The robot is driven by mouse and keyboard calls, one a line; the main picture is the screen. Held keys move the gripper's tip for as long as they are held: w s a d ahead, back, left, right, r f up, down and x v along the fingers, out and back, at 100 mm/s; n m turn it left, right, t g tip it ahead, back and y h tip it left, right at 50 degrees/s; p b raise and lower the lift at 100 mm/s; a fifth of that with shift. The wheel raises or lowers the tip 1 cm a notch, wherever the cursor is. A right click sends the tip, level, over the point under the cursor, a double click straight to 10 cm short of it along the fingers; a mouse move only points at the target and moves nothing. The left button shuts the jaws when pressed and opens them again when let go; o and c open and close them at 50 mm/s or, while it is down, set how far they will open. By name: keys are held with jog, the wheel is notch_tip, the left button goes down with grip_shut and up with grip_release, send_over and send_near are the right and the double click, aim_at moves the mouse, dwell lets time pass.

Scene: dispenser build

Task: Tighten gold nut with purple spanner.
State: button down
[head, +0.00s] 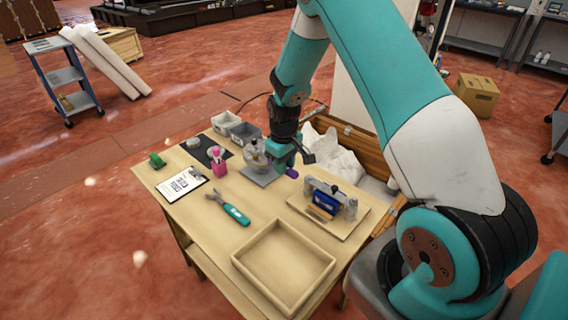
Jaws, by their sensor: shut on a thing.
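My gripper (284,158) is at the back middle of the table, shut on the purple spanner. Only the spanner's purple end (291,173) shows below the jaws; the rest is hidden by the gripper. Just left of the gripper, a grey and pale gold assembly (256,153) stands on a grey base plate (257,175). The gold nut cannot be made out separately at this size. I cannot tell whether the spanner's head touches it.
A teal-handled spanner (235,213), clipboard (182,183), pink bottle (218,165), green item (157,160) and grey bins (244,133) are on the table (205,230). An empty tray (283,255) is in front. A board (345,222) holds a blue and grey fixture (327,197).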

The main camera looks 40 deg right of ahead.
jog(key=shift+f+b, duration=0.7)
jog(key=shift+f, duration=0.35)
dwell(0.4)
jog(key=shift+s+a+m, duration=0.1)
jog(key=shift+a+m, duration=1)
jog(key=shift+a, duration=0.1)
jog(key=shift+a+m+p, duration=0.35)
jog(key=shift+a+m, duration=0.85)
jog(key=shift+a, duration=0.1)
jog(key=shift+w+a+m, duration=0.25)
jog(key=shift+a+m, duration=0.3)
jog(key=shift+m, duration=0.05)
jog(key=shift+w+a+m, duration=0.2)
jog(key=shift+a+m, duration=0.3)
jog(key=shift+m, duration=0.1)
